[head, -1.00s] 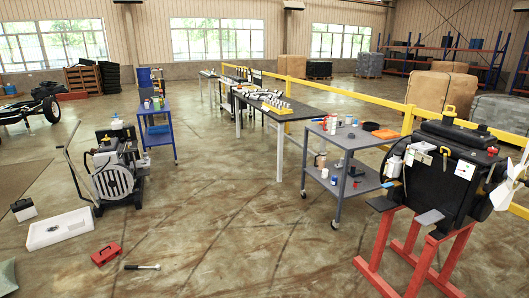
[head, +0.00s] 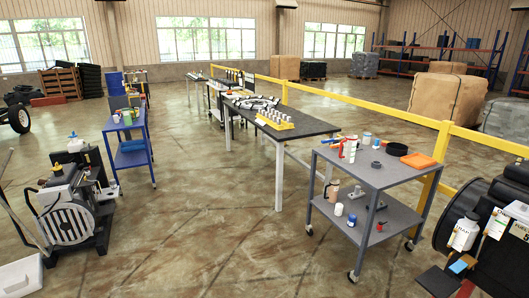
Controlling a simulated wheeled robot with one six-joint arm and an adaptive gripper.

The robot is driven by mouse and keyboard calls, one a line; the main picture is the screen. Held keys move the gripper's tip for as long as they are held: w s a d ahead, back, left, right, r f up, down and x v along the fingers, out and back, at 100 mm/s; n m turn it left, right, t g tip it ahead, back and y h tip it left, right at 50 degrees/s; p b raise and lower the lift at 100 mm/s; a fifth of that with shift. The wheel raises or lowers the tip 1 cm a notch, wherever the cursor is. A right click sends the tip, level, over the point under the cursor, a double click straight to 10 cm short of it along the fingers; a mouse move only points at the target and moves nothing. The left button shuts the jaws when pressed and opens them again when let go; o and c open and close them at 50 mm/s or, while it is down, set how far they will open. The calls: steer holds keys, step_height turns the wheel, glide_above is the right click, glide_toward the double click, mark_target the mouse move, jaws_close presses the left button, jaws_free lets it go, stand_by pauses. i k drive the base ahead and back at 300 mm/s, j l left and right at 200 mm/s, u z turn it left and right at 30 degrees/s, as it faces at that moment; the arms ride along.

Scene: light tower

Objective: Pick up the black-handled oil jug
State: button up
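No jug with a clearly black handle can be made out at this size. A grey two-shelf cart (head: 386,177) at right centre bears several small containers. A red-and-white bottle (head: 349,150) stands on its top shelf. A tan bottle (head: 333,190), a white bottle with a blue cap (head: 339,210) and a small red can (head: 380,227) are on its lower shelf. A white container (head: 465,233) is at the engine on the right edge. Another white container (head: 75,144) tops the machine at left. My gripper is not in view.
A black table (head: 277,126) with metal parts stands behind the grey cart. A blue cart (head: 131,143) is at left. A grey machine (head: 70,208) stands at front left. A yellow rail (head: 364,106) runs behind the table and cart. The middle floor is clear.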

mark_target(333, 185)
steer(key=i, duration=1.9)
steer(key=i+z, duration=0.1)
steer(key=i, duration=0.45)
steer(key=i+j+z, duration=0.15)
steer(key=i, duration=0.4)
steer(key=i+j+z, duration=0.1)
steer(key=i, duration=0.5)
steer(key=i+j+z, duration=0.25)
steer(key=i+z, duration=0.15)
steer(key=i+j+z, duration=0.4)
steer(key=i, duration=0.1)
